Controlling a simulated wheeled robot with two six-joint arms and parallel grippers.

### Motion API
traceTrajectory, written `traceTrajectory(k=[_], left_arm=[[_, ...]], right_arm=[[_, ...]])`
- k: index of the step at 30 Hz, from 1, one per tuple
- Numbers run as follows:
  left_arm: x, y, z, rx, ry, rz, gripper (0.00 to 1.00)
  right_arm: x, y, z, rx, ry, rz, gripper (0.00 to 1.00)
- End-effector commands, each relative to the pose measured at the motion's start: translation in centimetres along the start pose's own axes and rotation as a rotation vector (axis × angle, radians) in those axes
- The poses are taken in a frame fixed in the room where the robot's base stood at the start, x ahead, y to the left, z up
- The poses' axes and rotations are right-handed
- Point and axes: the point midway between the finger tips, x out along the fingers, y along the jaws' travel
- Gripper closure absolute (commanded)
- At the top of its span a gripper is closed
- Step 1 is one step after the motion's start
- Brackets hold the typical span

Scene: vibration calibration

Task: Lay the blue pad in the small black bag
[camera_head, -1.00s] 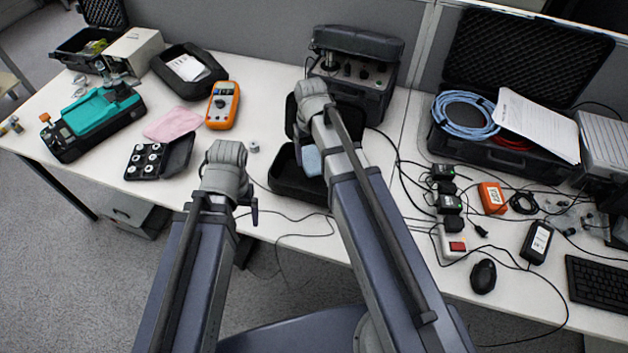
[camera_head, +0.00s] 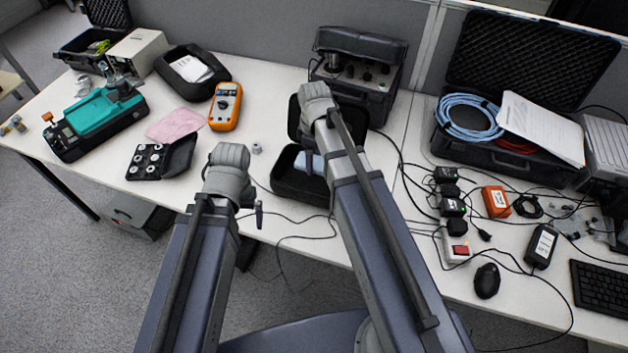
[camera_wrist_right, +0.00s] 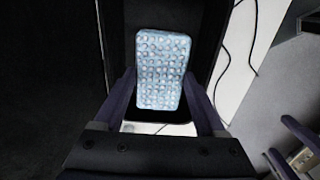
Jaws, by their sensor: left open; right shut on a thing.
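The blue pad (camera_head: 318,164), with a dimpled face in the right wrist view (camera_wrist_right: 162,70), is held between the fingers of my right gripper (camera_wrist_right: 160,88). It is over or inside the small black bag (camera_head: 290,189), which stands open with its lid raised at the back. In the head view my right arm hides part of the pad and bag, so I cannot tell whether the pad touches the bag's floor. My left gripper (camera_head: 258,212) is left of and in front of the bag, open, mostly hidden behind its own wrist.
A grey instrument case (camera_head: 358,75) stands behind the bag. An orange multimeter (camera_head: 225,106), pink cloth (camera_head: 175,126) and black tray of weights (camera_head: 150,161) lie to the left. Cables, adapters and a power strip (camera_head: 456,245) crowd the right. Bare table lies in front of the multimeter.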

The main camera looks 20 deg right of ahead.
Motion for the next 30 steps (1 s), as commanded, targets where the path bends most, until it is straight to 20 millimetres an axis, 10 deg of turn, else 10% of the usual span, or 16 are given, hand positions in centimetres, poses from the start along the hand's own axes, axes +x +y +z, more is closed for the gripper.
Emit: traceTrajectory(k=[7,30], left_arm=[[4.5,0.4,-0.3,0.000,0.000,0.000,0.00],[8.4,0.8,-0.5,0.001,0.000,0.000,0.00]], right_arm=[[4.5,0.0,0.0,0.001,0.000,0.000,0.78],[8.5,0.0,0.0,0.002,0.000,0.000,0.78]])
